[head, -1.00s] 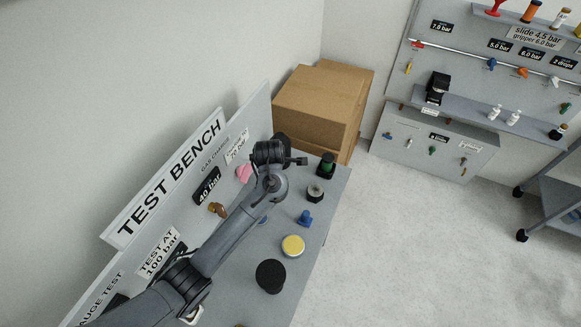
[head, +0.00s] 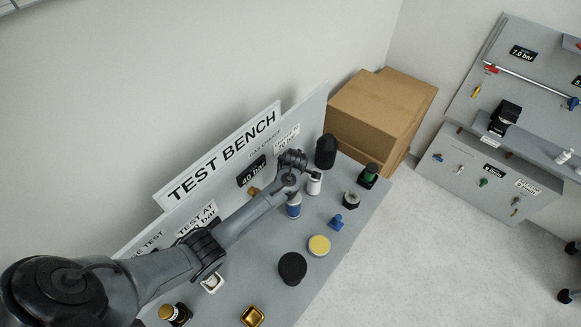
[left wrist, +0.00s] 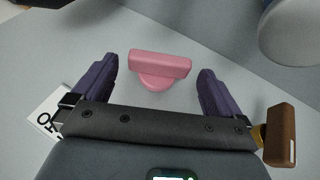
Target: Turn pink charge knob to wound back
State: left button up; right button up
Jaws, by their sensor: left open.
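The pink charge knob (left wrist: 160,68) is on the grey panel, straight ahead in the left wrist view, with its wide bar lying nearly level. My left gripper (left wrist: 157,75) is open, with one purple finger on each side of the knob and a gap to it on both sides. I cannot tell how far the fingertips are from the panel. In the head view my left wrist (head: 291,163) is at the test bench panel and hides the knob. My right gripper is not in view.
A brown knob (left wrist: 281,135) is at the lower right in the wrist view. On the bench are a black cylinder (head: 325,151), a blue canister (head: 293,207), a blue knob (head: 337,222) and a yellow disc (head: 319,245). Cardboard boxes (head: 375,115) stand behind the bench.

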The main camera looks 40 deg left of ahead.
pick_arm(q)
jog(key=shift+x, duration=0.95)
jog(key=shift+c, duration=0.3)
jog(key=c, duration=0.9)
jog(key=shift+r, duration=0.1)
